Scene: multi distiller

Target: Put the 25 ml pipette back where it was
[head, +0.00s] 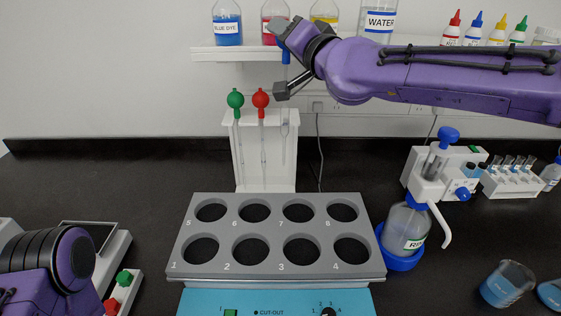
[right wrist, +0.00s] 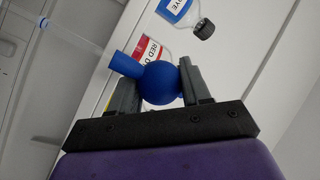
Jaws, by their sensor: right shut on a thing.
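My right gripper (head: 284,58) is above the white pipette stand (head: 265,182), at the right of its row. It is shut on the blue bulb of a pipette (head: 285,52). In the right wrist view the round blue bulb (right wrist: 160,83) sits between the two dark fingers. In the head view a clear glass stem (head: 284,145) shows below the gripper at the stand's right place; I cannot tell how far it is seated. A green-bulbed pipette (head: 235,99) and a red-bulbed pipette (head: 261,99) stand at the left and middle places. My left gripper is out of view.
A shelf (head: 238,54) with dye bottles is just behind my right gripper. A grey rack (head: 277,270) with empty numbered holes stands in front of the pipette stand. A dispenser bottle (head: 405,228) and a beaker (head: 507,284) are at the right.

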